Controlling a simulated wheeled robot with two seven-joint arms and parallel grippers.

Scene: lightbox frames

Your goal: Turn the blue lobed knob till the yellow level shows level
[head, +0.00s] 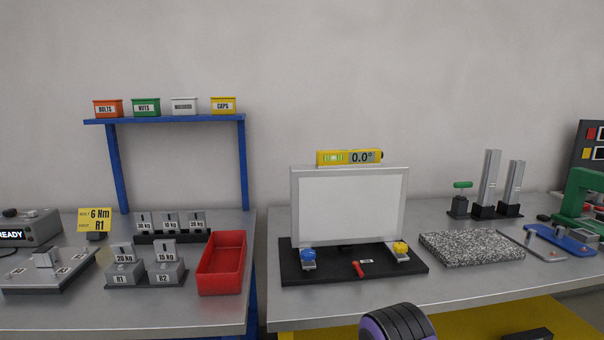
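The blue lobed knob (308,256) sits at the left front foot of a framed white panel (350,210). The panel stands on a black base plate (330,275). The yellow level (335,158) rests on the panel's top edge. Its display reads 0.0° and its vial looks green; the bubble is too small to place. A yellow knob (400,248) sits at the right front foot. A small red lever (358,268) lies on the base between them. Neither of my grippers is in view, and nothing touches the blue knob.
A red tray (221,265) stands left of the panel, across a gap between two benches. A speckled granite slab (470,246) lies to the right. A rounded purple and black part, likely my own arm, shows at the bottom. Bench space before the base plate is clear.

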